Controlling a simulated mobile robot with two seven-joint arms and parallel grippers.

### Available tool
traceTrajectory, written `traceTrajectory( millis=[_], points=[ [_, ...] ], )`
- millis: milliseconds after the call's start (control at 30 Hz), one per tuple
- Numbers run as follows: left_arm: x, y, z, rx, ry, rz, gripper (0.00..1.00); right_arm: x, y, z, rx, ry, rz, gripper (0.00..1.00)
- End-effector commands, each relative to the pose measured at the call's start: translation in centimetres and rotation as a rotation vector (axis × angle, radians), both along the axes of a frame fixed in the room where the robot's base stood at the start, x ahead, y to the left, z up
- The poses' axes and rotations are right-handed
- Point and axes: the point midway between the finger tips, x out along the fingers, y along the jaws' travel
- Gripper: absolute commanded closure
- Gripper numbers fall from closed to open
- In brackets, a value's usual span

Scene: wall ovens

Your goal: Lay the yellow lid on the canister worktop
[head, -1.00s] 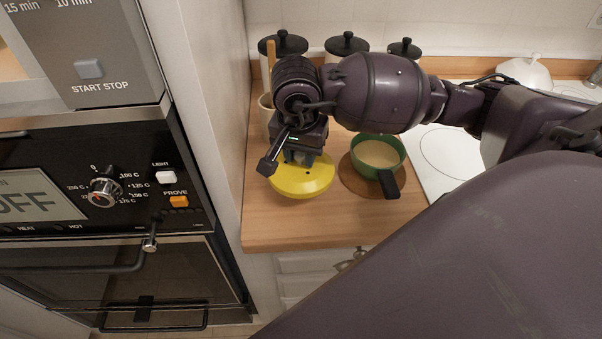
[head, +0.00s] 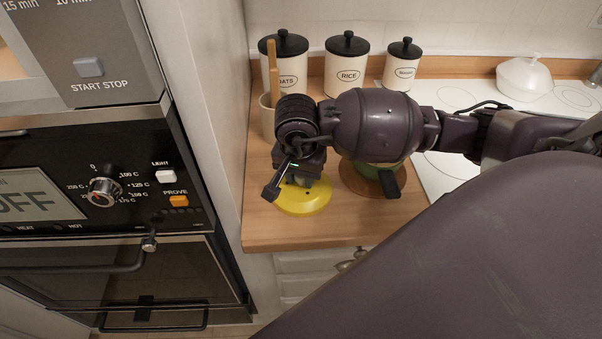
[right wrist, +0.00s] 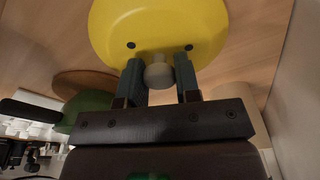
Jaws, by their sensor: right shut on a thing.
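The yellow lid (head: 305,201) is low over the front left of the wooden canister worktop (head: 270,232), roughly level. I cannot tell whether its underside touches the wood. My right gripper (head: 301,180) is above the lid and shut on its knob. In the right wrist view the two fingers (right wrist: 159,80) stand either side of the pale round knob (right wrist: 158,74), with the yellow lid (right wrist: 155,28) beyond them. My left gripper is not in view.
A green pot (head: 368,168) on a round wooden board (head: 350,183) is close right of the lid, partly hidden by my arm. Canisters (head: 346,62) and a utensil crock (head: 267,117) stand behind. A tall cabinet side is at left; the worktop's front strip is bare.

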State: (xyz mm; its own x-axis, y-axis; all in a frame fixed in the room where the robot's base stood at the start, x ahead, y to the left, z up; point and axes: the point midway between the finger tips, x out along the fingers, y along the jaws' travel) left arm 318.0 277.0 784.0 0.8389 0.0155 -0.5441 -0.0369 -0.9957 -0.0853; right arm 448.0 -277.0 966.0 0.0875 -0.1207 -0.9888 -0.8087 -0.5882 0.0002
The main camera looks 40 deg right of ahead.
Motion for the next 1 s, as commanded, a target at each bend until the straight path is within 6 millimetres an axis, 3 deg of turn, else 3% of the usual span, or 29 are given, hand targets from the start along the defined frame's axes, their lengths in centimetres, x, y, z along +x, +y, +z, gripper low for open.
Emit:
traceTrajectory(
  millis=[67,100,267,667,1000],
  points=[
    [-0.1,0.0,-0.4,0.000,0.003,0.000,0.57,0.0,0.0,-0.3,0.000,0.000,0.000,0.94],
    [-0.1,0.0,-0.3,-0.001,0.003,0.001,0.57,0.0,0.0,-0.3,0.000,0.000,0.000,0.67],
    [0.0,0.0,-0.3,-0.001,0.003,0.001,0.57,0.0,0.0,-0.2,0.000,0.000,0.000,0.44],
    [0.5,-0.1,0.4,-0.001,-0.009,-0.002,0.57,0.0,0.0,0.5,0.000,-0.001,0.001,0.44],
    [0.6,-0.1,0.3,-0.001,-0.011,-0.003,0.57,-0.4,0.7,6.5,-0.001,-0.005,0.003,0.44]
  ],
)
